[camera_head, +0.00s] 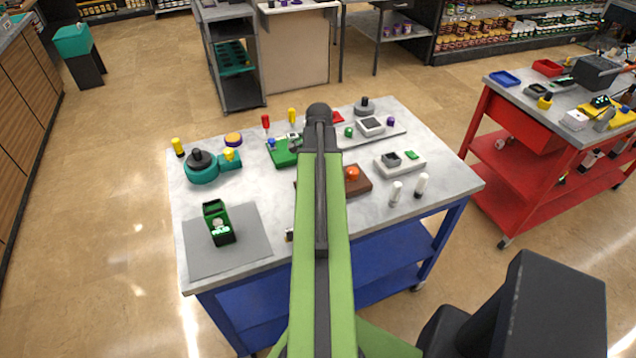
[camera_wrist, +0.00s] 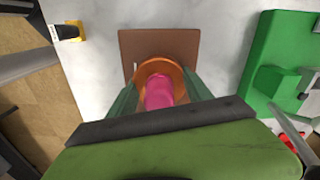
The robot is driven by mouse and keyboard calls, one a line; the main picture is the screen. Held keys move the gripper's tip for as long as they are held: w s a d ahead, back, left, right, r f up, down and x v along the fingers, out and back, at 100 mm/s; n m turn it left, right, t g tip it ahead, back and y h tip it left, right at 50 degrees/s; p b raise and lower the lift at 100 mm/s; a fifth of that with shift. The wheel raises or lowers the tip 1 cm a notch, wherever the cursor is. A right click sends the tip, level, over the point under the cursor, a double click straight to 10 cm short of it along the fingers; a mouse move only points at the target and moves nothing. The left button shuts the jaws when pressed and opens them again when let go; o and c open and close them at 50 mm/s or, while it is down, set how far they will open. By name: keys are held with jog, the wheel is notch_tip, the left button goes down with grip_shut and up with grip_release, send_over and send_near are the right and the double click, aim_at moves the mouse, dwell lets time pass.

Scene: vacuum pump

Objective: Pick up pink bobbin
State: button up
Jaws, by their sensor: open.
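The pink bobbin (camera_wrist: 159,93) shows in the wrist view, in front of a round orange piece (camera_wrist: 176,71) over a brown plate (camera_wrist: 160,40). My gripper (camera_wrist: 160,90) is open, with one green finger on each side of the bobbin. I cannot tell whether the fingers touch it. The bobbin's lower part is hidden by my wrist. In the head view my arm covers the gripper and the bobbin; part of a brown plate (camera_head: 362,187) with an orange piece (camera_head: 352,174) shows to the right of the arm.
A green block (camera_wrist: 275,75) lies to the right in the wrist view, and a small yellow-black part (camera_wrist: 70,32) to the left. The grey-topped table (camera_head: 270,180) holds several other parts. A green part (camera_head: 217,223) stands on a grey mat (camera_head: 205,258) at the front left.

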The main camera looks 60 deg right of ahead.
grip_shut()
dwell(0.3)
jog(key=shift+r+p, duration=0.65)
notch_tip(320, 180, up, 4)
jog(key=p, duration=0.4)
jog(key=shift+s, duration=0.1)
jog(key=s+d+r+p, duration=0.4)
jog(key=s+r+p, duration=0.1)
jog(key=s, duration=0.5)
jog(key=shift+s+r+p, duration=0.35)
jog(key=shift+s, duration=0.05)
